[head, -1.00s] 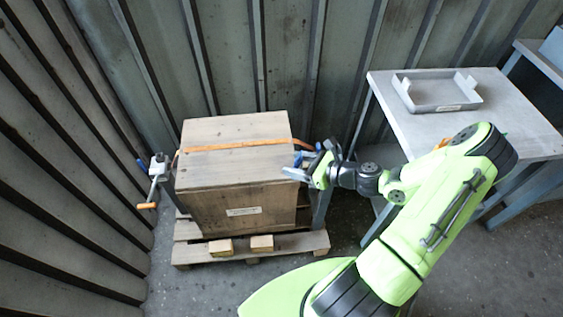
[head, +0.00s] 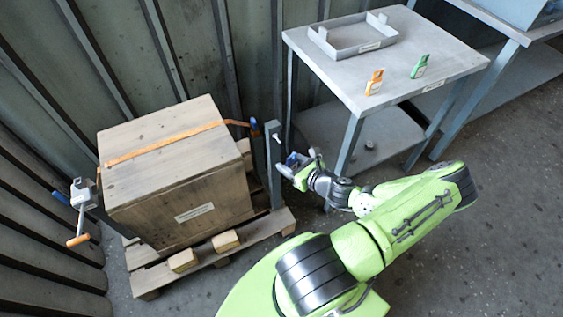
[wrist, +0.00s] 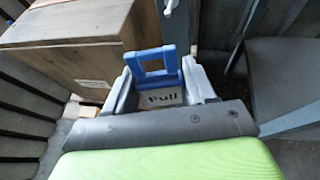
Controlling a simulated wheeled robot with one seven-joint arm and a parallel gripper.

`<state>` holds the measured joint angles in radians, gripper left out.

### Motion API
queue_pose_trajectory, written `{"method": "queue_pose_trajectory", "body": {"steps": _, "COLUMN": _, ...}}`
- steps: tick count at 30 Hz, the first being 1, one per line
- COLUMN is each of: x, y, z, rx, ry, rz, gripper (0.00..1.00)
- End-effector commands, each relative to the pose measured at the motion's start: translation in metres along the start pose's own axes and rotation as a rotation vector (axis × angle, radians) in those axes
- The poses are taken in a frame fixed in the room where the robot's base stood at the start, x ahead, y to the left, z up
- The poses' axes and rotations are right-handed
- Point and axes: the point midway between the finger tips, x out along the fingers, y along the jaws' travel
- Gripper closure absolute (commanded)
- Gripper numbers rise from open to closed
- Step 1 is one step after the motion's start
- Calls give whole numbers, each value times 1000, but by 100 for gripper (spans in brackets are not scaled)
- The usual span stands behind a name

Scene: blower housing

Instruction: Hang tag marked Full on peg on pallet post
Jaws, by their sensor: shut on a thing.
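The blue tag (wrist: 152,68) marked "Full" (wrist: 160,98) is between the jaws of my gripper (wrist: 160,92) in the wrist view. Its open blue loop points forward, away from the gripper. In the head view my gripper (head: 294,163) is shut on the tag, just right of the grey pallet post (head: 274,175). A pale peg (head: 278,138) sticks out near the post's top, a little above the gripper's level in the picture. The post (wrist: 182,25) and peg (wrist: 170,7) also show beyond the loop in the wrist view. The loop looks apart from the peg.
A strapped wooden crate (head: 165,165) stands on the pallet (head: 147,283) left of the post. A grey table (head: 400,35) at right bears a tray (head: 350,45), an orange tag (head: 374,82) and a green tag (head: 419,67). A crank handle (head: 80,210) is left of the crate.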

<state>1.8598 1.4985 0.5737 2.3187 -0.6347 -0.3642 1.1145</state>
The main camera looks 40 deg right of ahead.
Motion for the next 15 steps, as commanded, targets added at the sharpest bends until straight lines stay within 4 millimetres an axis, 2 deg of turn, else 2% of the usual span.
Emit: {"method": "queue_pose_trajectory", "body": {"steps": 15, "x": 33, "y": -8, "z": 12, "rx": -3, "ry": -1, "rz": 3, "gripper": 74}}
